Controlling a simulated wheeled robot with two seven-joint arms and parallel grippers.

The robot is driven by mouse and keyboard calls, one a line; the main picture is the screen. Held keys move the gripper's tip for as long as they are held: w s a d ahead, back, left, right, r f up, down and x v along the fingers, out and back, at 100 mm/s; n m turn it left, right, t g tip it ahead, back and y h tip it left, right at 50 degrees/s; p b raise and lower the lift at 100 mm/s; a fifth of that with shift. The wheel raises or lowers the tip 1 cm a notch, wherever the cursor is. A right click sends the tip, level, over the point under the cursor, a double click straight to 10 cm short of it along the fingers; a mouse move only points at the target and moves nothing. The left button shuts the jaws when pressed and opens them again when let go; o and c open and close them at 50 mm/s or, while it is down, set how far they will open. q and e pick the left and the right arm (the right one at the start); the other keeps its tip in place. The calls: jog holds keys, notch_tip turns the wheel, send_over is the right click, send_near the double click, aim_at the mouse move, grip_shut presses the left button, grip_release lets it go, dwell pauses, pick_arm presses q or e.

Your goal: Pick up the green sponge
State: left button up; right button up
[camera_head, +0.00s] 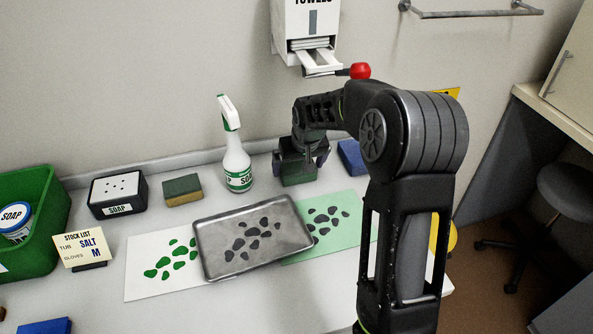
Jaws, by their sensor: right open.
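A green sponge (299,179) stands on the bench near the back wall, right of the spray bottle. My right gripper (300,162) points down over it, open, with a finger at each side of the sponge. The gripper hides the sponge's upper part, and I cannot tell whether the fingers touch it. My left gripper is not in view.
A spray bottle (236,160) stands just left of the gripper, and a blue sponge (350,155) is close on its right. A yellow sponge with a dark green top (183,197), a soap box (117,194), a metal tray (209,240) and a green bin (51,184) are further left or in front.

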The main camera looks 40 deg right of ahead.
jog(key=shift+x, duration=0.75)
jog(key=c, duration=1.2)
jog(key=shift+o, duration=0.2)
jog(key=shift+r, duration=0.15)
